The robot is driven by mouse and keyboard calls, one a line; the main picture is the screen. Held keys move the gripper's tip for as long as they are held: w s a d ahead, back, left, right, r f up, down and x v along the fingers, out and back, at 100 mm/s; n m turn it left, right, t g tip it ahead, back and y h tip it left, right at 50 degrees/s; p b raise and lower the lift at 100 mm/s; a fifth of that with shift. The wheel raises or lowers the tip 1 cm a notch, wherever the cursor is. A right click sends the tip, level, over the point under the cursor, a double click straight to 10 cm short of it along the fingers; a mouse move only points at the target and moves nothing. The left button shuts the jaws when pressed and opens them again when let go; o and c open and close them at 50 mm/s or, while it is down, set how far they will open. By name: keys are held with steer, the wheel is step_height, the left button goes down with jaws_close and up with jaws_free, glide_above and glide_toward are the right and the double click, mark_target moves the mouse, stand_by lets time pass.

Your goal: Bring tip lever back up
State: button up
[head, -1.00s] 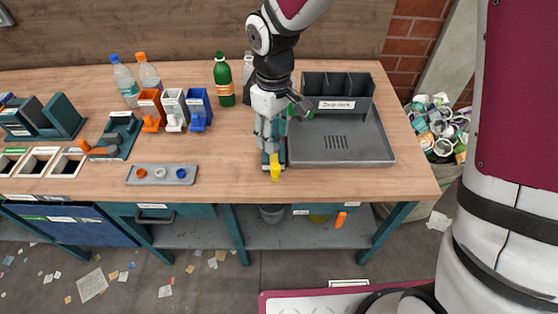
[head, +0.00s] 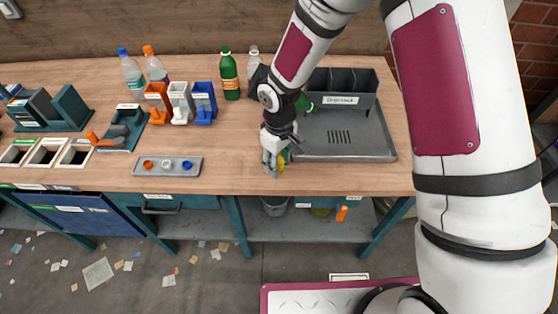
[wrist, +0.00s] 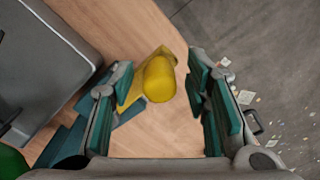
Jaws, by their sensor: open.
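The tip lever's yellow handle (wrist: 160,80) shows between my gripper's fingers in the wrist view, with a flat yellow part behind its rounded end. In the head view only a bit of yellow (head: 282,160) shows beside the fingers. My gripper (head: 274,164) points down at the table's front, just left of the grey tray. Its two teal-padded fingers stand apart on either side of the handle. Contact with the handle cannot be told. A teal base (wrist: 70,135) lies partly behind the left finger. The lever's exact tilt is hidden.
The grey drip rack tray (head: 380,149) stands close to the right of my gripper. A green object (head: 303,103) shows behind my wrist. A button panel (head: 150,173) and coloured holders (head: 180,103) are at left. Bare tabletop (head: 230,150) lies between.

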jaws_close()
steer(key=shift+a, duration=0.1)
